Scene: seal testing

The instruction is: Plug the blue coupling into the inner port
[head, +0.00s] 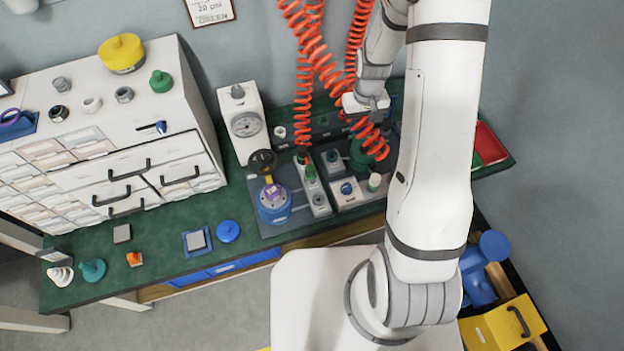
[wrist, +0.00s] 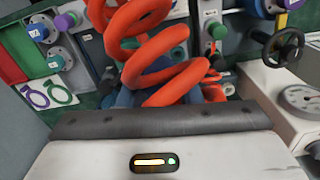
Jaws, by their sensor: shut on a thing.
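My gripper (head: 369,112) is above the back of the green bench, among the hanging red coiled hoses. It is shut on the end of one red coiled hose (wrist: 150,45), whose loops cover most of the jaws in the wrist view. A dark blue part (wrist: 126,97) shows behind the loops, seemingly the blue coupling; its tip is hidden. I cannot tell which is the inner port, nor whether the coupling touches one.
A black handwheel (wrist: 284,46) and a white gauge block (head: 245,125) stand to one side. A blue round vessel (head: 273,204) and a green-ended fitting (head: 310,173) stand on the bench. A white drawer cabinet (head: 130,150) fills the left. The front left bench is partly clear.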

